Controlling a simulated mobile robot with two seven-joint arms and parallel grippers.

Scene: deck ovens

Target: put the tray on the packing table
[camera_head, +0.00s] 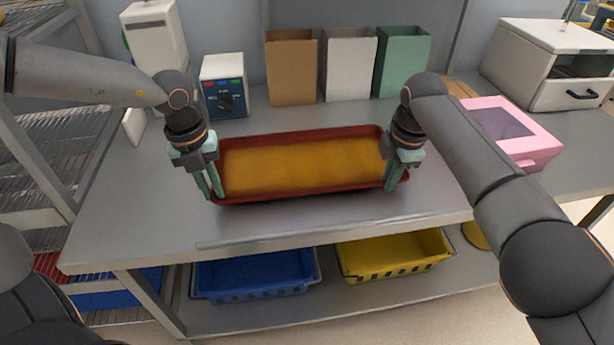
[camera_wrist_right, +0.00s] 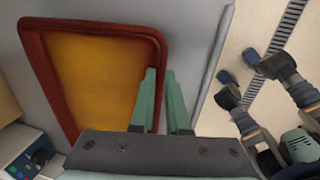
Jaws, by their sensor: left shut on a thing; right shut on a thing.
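The tray (camera_head: 300,192) has a dark red rim and a flat orange-yellow content filling it. It is over the grey packing table (camera_head: 130,222), level, near the middle of the top. I cannot tell whether it touches the surface. My left gripper (camera_head: 214,190) is shut on the tray's left end. My right gripper (camera_head: 394,180) is shut on the tray's right end. In the right wrist view the tray's rim (camera_wrist_right: 160,45) runs up to the green fingers of my right gripper (camera_wrist_right: 163,100). The exact contact is partly hidden there.
Brown (camera_head: 291,68), white (camera_head: 348,66) and green (camera_head: 402,62) bags stand behind the tray. A small device (camera_head: 224,86) is at the back left. A pink box (camera_head: 514,130) is to the right. Blue (camera_head: 255,275) and yellow (camera_head: 393,256) crates sit on the lower shelf. The front strip of tabletop is clear.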

